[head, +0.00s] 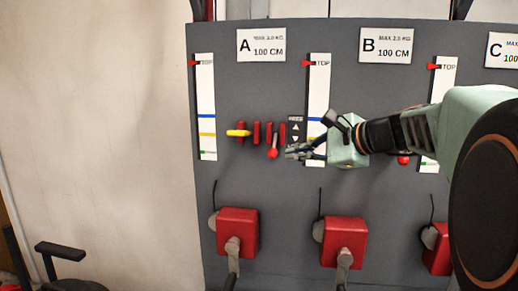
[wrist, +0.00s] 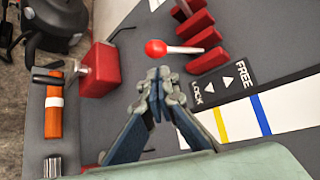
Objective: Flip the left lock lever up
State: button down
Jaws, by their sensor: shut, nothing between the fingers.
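The left lock lever (head: 272,154) has a red ball on a thin pale rod. It hangs down from a row of upright red blocks under sign A, with the ball below the blocks. In the wrist view the lever's red ball (wrist: 156,48) lies just beyond my fingertips, and its rod runs to the blocks. The ball is on the LOCK side of the FREE/LOCK label (wrist: 222,85). My gripper (head: 291,153) is shut and empty, just right of the ball. In the wrist view my gripper (wrist: 158,75) shows a small gap to the ball; contact cannot be told.
A yellow handle (head: 238,133) sticks out at the left block. White scales (head: 206,110) flank the lever area. Red boxes with crank handles (head: 237,232) stand below. Another red knob (head: 403,160) is partly hidden behind my arm. Free panel lies below the lever.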

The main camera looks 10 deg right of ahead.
jog(key=x, duration=0.4)
jog(key=shift+s+r+p, duration=0.1)
jog(key=shift+r+p, duration=0.1)
jog(key=shift+p, duration=0.15)
jog(key=shift+r+p, duration=0.1)
jog(key=shift+p, duration=0.35)
jog(key=shift+s+r+g+p, duration=0.1)
jog(key=shift+r+g+p, duration=0.15)
jog(key=shift+p, duration=0.2)
notch_tip(320, 180, up, 6)
jog(key=p, duration=0.4)
jog(key=shift+m, duration=0.3)
jog(key=shift+s+r+g+p, duration=0.1)
jog(key=shift+r+g+p, duration=0.15)
jog(key=shift+r+p, duration=0.1)
dwell(0.5)
